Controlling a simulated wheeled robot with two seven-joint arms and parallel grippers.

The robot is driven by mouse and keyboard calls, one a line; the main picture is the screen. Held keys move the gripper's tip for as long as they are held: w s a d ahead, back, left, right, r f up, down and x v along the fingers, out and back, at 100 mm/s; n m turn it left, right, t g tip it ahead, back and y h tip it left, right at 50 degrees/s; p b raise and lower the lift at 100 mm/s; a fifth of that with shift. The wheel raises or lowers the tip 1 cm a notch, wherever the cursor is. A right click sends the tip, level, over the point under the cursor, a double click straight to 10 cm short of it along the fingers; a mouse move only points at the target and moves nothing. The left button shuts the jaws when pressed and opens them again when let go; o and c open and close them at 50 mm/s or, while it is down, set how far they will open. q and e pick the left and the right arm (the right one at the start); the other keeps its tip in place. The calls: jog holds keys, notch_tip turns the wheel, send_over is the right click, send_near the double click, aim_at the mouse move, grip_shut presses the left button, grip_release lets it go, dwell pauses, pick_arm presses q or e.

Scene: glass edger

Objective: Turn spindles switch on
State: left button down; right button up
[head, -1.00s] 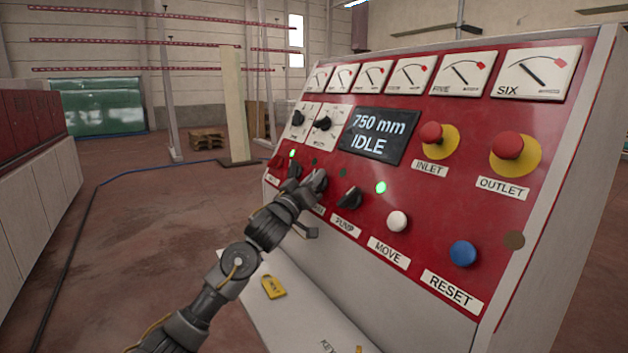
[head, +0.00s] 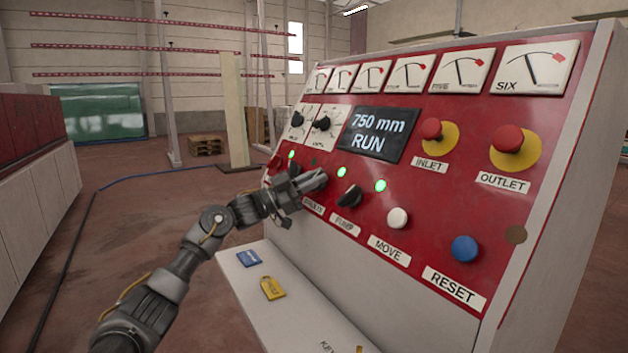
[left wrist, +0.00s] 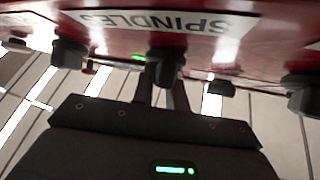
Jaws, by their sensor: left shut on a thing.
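The spindles switch is a dark rotary knob (left wrist: 163,70) on the red panel, with the SPINDLES label (left wrist: 170,22) beside it in the left wrist view. My left gripper (left wrist: 163,92) is shut on this knob. In the head view the left gripper (head: 312,184) covers most of the knob and part of its label. A green light glows above the gripper on the panel. The display (head: 378,134) reads 750 mm RUN. My right gripper is not in view.
The pump switch (head: 349,195), white MOVE button (head: 398,218) and blue RESET button (head: 464,249) lie to the right. Red INLET (head: 431,130) and OUTLET (head: 507,139) buttons sit higher. A yellow tag (head: 272,288) and a blue tag (head: 249,258) lie on the ledge below.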

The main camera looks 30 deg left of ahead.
pick_arm(q)
jog(key=shift+d+f+m+g+h, duration=0.1)
jog(key=shift+f+m+g+h, duration=0.1)
jog(key=shift+m+g, duration=0.4)
jog(key=shift+f+m+g+h, duration=0.2)
jog(key=shift+m+g, duration=0.3)
jog(key=shift+m, duration=0.2)
jog(key=shift+g, duration=0.3)
jog(key=c, duration=1.4)
grip_release()
jog(key=shift+s, duration=0.15)
jog(key=shift+w, duration=0.3)
jog(key=b+v, duration=0.3)
jog(key=v, duration=0.8)
jog(key=shift+w, duration=0.1)
jog(key=shift+f, duration=0.1)
